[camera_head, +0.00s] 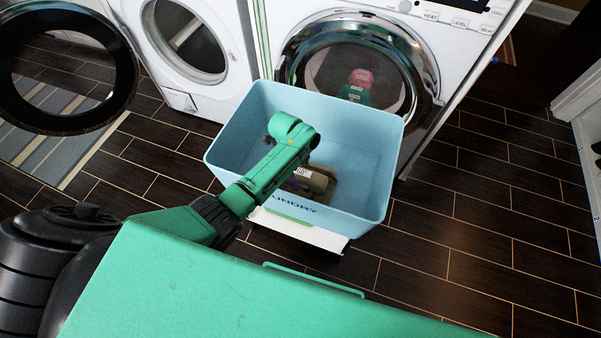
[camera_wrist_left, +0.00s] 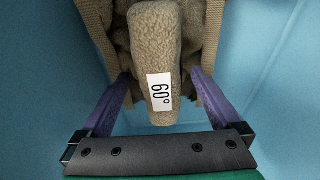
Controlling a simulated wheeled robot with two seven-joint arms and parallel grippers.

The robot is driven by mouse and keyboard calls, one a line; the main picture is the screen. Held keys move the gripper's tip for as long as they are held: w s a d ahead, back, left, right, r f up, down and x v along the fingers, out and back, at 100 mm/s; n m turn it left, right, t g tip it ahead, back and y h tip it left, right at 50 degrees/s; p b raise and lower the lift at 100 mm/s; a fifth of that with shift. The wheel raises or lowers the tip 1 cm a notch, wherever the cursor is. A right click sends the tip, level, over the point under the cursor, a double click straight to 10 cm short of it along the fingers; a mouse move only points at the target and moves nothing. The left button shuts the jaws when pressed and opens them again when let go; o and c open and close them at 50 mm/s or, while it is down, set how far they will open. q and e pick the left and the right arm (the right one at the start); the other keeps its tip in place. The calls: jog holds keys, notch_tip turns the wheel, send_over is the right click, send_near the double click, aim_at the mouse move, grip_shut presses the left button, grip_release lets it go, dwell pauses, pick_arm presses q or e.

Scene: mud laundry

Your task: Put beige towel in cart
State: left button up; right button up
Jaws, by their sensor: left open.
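The beige towel (camera_head: 318,178) lies inside the light blue cart (camera_head: 375,155), partly hidden by my left arm in the head view. In the left wrist view the towel (camera_wrist_left: 155,55) is a folded, fuzzy bundle with a white "60°" label. My left gripper (camera_wrist_left: 160,78) is open, with its purple fingers on either side of the towel's near end; whether they touch it I cannot tell. The cart's blue walls (camera_wrist_left: 285,85) rise around it. My right gripper is not in view.
A washer with a round glass door (camera_head: 425,75) stands behind the cart; red (camera_head: 361,77) and green (camera_head: 355,94) items show there. Another white washer (camera_head: 200,85) has its dark round door (camera_head: 122,75) swung open at left. Dark tiled floor (camera_head: 480,225) is clear at right.

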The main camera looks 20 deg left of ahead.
pick_arm(q)
notch_tip(320, 180, up, 11)
jog(key=a+p, duration=0.2)
jog(key=shift+r+p, duration=0.1)
jog(key=shift+p, duration=0.25)
